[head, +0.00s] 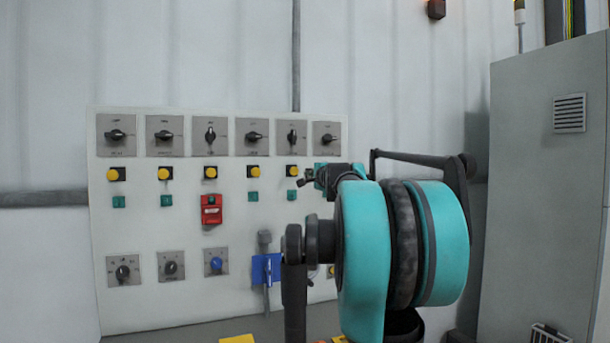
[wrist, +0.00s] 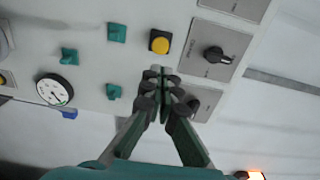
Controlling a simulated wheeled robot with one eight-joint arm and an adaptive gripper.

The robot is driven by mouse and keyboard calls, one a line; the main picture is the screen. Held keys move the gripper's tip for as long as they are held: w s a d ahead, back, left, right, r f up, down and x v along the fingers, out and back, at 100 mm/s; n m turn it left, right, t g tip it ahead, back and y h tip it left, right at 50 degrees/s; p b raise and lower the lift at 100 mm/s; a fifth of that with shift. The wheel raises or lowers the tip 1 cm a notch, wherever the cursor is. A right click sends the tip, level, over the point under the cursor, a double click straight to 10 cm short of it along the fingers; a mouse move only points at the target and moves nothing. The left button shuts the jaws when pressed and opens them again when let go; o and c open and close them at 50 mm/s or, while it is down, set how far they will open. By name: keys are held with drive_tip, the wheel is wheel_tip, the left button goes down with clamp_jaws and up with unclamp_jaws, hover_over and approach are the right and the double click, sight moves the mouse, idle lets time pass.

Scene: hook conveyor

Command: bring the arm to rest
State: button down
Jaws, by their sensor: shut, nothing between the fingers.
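My arm, teal and black, fills the right-centre of the head view and reaches toward the control panel (head: 230,230). My gripper (head: 303,182) is in front of the panel's right end, near the right-hand knobs. In the wrist view my gripper (wrist: 160,75) is shut and empty, its two fingers meeting in the middle. I cannot tell whether the tips touch the panel. The arm hides part of the panel's right side.
A black rotary knob (wrist: 215,55) and a round gauge (wrist: 55,90) show in the wrist view. A red switch box (head: 211,209) and a blue part (head: 266,268) are on the panel. A tall grey cabinet (head: 540,200) stands close at the right of my arm.

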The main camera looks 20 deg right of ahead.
drive_tip(key=shift+s, duration=0.6)
